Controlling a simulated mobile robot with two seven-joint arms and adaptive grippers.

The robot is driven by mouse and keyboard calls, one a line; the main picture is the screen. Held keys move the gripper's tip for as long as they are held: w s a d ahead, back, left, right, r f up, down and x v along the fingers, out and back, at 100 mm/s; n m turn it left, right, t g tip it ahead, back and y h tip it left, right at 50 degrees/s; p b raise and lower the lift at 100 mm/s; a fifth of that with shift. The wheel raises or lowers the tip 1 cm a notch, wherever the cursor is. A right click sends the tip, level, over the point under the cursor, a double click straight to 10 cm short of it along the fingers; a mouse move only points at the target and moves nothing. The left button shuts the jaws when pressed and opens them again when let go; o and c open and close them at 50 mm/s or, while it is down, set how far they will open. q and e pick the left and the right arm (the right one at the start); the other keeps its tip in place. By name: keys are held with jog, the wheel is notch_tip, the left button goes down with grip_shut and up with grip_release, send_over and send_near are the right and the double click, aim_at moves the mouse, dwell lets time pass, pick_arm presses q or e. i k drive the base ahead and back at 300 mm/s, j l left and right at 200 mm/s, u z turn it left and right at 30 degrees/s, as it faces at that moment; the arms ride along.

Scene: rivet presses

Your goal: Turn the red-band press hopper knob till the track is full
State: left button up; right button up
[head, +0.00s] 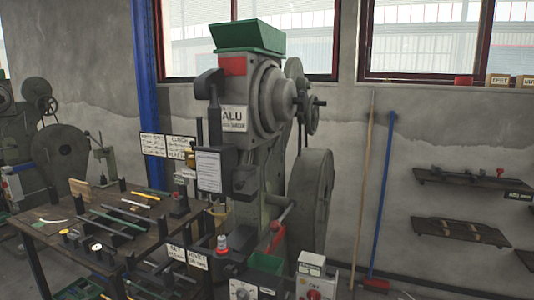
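The press (272,150) with a red band (233,66) stands in the middle of the head view, with an "ALU" label below the band. A green hopper (247,37) sits on its top. A dark round wheel or knob with a small handle (314,103) shows at the press's upper right side; I cannot tell whether it is the hopper knob. The track cannot be made out clearly, so its fill cannot be told. Neither of my grippers shows in the view.
A workbench (50,232) with tools and rods stands at the left front. Another press (62,155) is at the far left. A control box (312,285) with a red button stands at the bottom. A broom (381,200) and wall shelves (470,180) are at the right.

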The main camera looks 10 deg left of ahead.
aim_at(301, 102)
jog(key=i+l, duration=0.2)
jog(key=l, duration=0.2)
jog(key=i+l, duration=0.15)
jog(key=l, duration=0.2)
jog(key=i+l+u, duration=0.1)
jog(key=l, duration=0.3)
jog(key=i+l, duration=0.25)
jog(key=l, duration=0.15)
jog(key=i+l, duration=0.15)
jog(key=l, duration=0.25)
jog(key=u, duration=0.05)
